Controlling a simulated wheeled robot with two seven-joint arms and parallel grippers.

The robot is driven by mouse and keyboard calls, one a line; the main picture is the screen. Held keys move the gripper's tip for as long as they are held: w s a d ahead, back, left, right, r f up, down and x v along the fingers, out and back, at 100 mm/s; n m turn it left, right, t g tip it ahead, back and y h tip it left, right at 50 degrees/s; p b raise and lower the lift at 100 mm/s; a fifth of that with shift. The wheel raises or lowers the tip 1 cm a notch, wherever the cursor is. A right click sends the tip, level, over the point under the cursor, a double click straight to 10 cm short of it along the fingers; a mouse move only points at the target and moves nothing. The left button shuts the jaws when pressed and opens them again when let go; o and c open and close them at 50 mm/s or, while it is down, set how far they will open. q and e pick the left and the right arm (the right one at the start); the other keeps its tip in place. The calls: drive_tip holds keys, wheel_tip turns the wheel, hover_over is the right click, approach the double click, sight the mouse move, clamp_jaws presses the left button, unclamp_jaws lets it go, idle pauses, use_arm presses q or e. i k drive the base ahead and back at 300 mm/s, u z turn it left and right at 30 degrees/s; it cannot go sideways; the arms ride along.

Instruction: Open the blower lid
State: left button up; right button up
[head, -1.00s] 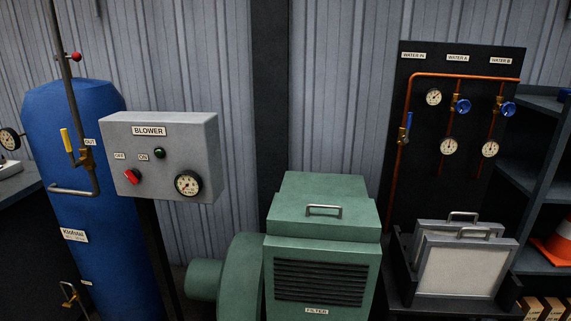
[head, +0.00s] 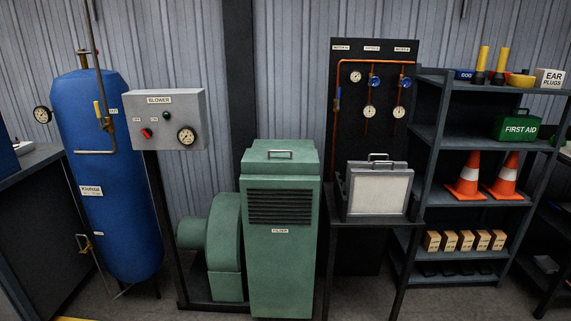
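The green blower (head: 283,262) stands on the floor in the middle of the head view. Its lid (head: 262,164) is the top part of the cabinet, with a metal handle (head: 280,152) on top. The lid looks shut. Below it are a dark louvred grille (head: 279,207) and a FILTER label (head: 280,231). The round fan housing (head: 224,245) joins the cabinet on the left. Neither of my grippers is in view.
A blue tank (head: 108,185) stands left of the blower. A stand to the right holds framed filters (head: 379,191) before a dark board (head: 350,135) with pipes and gauges. Dark shelves (head: 459,119) farther right hold traffic cones (head: 467,177) and a first aid box (head: 517,126).

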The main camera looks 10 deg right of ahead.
sight(255, 162)
drive_tip(key=z, duration=0.55)
drive_tip(key=i, duration=1.35)
drive_tip(key=u, duration=0.65)
